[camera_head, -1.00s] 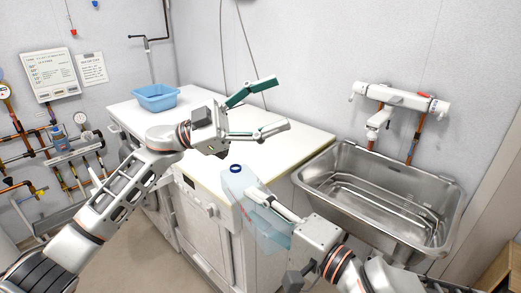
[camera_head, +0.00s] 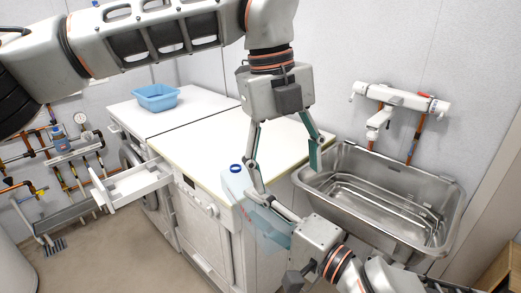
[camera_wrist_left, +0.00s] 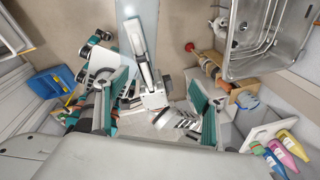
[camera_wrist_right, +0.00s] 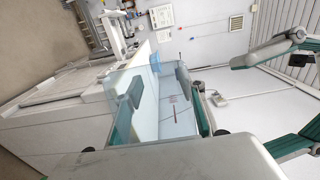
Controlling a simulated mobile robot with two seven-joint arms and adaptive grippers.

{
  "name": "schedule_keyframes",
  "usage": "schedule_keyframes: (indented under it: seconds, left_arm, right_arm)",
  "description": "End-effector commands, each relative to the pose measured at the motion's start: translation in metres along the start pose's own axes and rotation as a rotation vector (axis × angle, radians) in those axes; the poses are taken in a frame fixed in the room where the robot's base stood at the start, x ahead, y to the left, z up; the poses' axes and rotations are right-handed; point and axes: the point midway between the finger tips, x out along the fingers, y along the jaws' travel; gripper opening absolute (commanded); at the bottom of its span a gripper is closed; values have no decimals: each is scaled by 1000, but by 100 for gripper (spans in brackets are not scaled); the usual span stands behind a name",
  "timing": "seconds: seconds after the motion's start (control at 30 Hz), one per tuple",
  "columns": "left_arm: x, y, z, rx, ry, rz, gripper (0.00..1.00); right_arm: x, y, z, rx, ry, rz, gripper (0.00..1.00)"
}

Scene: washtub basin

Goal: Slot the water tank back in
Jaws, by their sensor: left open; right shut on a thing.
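The water tank (camera_head: 236,180) is a translucent pale-blue container with a dark blue cap. It hangs at the front right of the nearer white machine, partly hidden by both grippers. My right gripper (camera_head: 262,205) is shut on the tank; the right wrist view shows the tank (camera_wrist_right: 165,118) between its fingers. My left gripper (camera_head: 286,178) is open and points down above the right gripper. One left finger overlaps the right gripper in the head view; I cannot tell if they touch. A white drawer (camera_head: 135,187) sticks out from the machine fronts at left.
A blue tub (camera_head: 156,98) stands on the far white worktop (camera_head: 125,112). A steel sink (camera_head: 450,205) lies right of the machines. Pipes and a gauge (camera_head: 82,118) line the left wall. The near worktop is clear.

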Motion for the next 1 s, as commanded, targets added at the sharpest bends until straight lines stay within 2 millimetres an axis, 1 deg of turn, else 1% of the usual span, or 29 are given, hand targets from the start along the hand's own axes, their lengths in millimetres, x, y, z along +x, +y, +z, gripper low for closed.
schedule_keyframes:
  seconds: [0.03,0.1,0.2,0.3,0.4,0.47,0.57,0.8,1.0]
  left_arm:
    - [-7,6,8,-18,-65,36,68]
    - [-14,15,18,-45,-135,80,68]
    - [-22,24,28,-76,-207,121,68]
    - [-27,29,33,-95,-246,143,68]
    - [-25,32,36,-102,-259,151,68]
    - [-20,33,38,-102,-259,153,68]
    - [-7,35,40,-100,-256,152,68]
    - [34,42,51,-100,-255,151,68]
    - [64,47,58,-100,-255,150,68]
  right_arm:
    - [0,-1,0,-1,0,-2,0]
    - [0,-1,0,-1,0,-2,0]
    - [0,-1,0,-1,0,-2,0]
    - [0,-1,0,-1,0,-2,0]
    - [0,-1,0,-1,0,-2,0]
    - [0,-1,0,-1,0,-2,0]
    - [0,-1,0,-1,0,-2,0]
    - [0,-1,0,-1,0,-2,0]
    - [0,-1,0,-1,0,-2,0]
